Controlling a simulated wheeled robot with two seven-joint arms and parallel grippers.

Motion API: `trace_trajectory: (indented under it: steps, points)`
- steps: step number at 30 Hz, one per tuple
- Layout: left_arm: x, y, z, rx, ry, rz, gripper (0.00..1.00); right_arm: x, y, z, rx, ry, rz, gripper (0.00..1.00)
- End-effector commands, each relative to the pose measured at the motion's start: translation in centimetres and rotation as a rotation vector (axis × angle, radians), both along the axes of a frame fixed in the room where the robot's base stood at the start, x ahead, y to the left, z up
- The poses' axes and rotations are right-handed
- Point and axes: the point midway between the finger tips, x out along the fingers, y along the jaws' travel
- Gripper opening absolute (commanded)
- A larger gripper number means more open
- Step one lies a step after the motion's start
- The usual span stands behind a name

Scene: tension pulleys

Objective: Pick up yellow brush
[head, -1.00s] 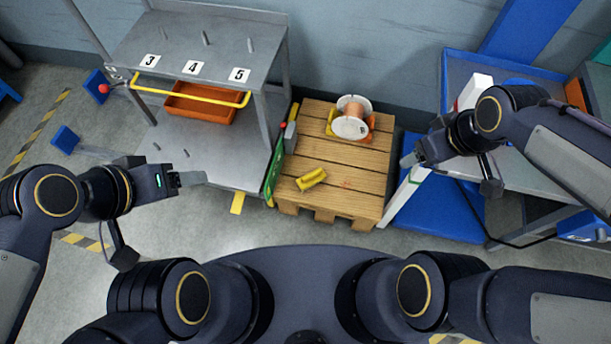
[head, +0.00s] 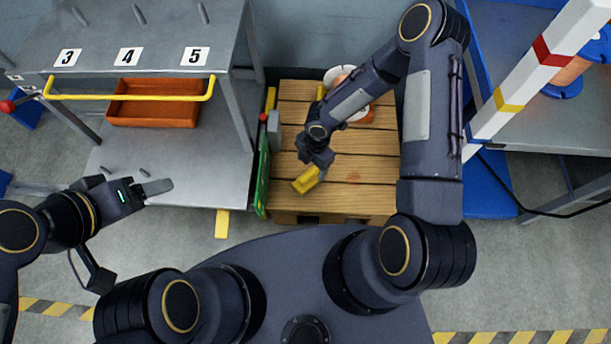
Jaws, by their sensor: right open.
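The yellow brush (head: 304,184) lies on the wooden pallet (head: 380,205) near its front edge. My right gripper (head: 318,167) is directly at the brush, seen from above, and covers part of its upper right end. It is open; I cannot tell whether its fingers are around the brush or just above it. My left gripper (head: 158,187) hangs empty in front of the grey cart, away from the brush; its finger gap does not show clearly.
A cable spool (head: 338,76) stands at the pallet's back, partly hidden by my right arm. A grey cart (head: 165,25) with an orange bin (head: 155,112) stands left. A striped post (head: 548,62) and blue-framed table (head: 560,135) stand right. The pallet's left part is mostly clear.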

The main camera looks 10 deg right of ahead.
Motion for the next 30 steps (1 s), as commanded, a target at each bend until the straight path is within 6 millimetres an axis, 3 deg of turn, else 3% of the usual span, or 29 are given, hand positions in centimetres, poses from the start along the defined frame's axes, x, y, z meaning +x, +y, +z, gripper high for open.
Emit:
trace_trajectory:
  steps: [15, 25, 30]
  points:
    - [0.0, 0.0, -3.4, 0.000, 0.000, 0.000, 0.67, -0.5, 0.5, -6.8, 0.000, 0.002, -0.002, 0.71]
    - [0.0, 0.0, -3.5, 0.000, 0.000, 0.000, 0.67, -0.6, 0.6, -7.3, -0.001, 0.001, -0.002, 0.71]
    - [0.0, 0.0, -3.5, 0.000, 0.000, 0.000, 0.67, -0.6, 0.6, -7.3, -0.001, 0.001, -0.002, 0.49]
